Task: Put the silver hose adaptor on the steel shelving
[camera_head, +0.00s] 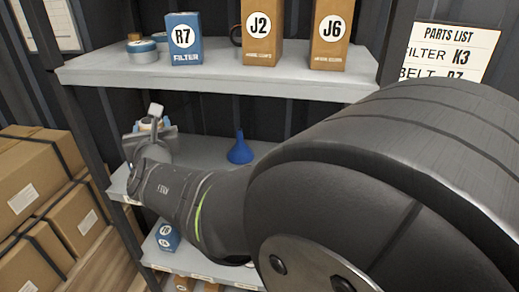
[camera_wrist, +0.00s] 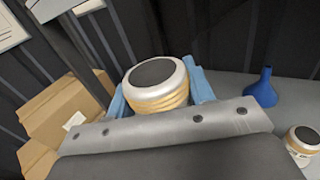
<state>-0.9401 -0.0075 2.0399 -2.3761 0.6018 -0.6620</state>
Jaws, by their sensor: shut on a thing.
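The silver hose adaptor (camera_wrist: 157,84) is a short round piece with a pale silver rim, a dark top and gold-coloured ridges round its side. My gripper (camera_wrist: 160,92) is shut on it, with one light blue finger on each side. In the head view my gripper (camera_head: 152,124) is at the left part of the middle shelf; the adaptor is mostly hidden there by my wrist. The steel shelving (camera_head: 215,82) has grey shelves on dark posts. I cannot tell whether the adaptor touches the shelf.
A blue funnel (camera_head: 240,150) stands on the middle shelf, right of my gripper. A similar round piece (camera_wrist: 302,140) is at the wrist view's right edge. Boxes R7 (camera_head: 184,40), J2 (camera_head: 262,30) and J6 (camera_head: 330,32) stand above. Cardboard boxes (camera_head: 40,165) are stacked at left.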

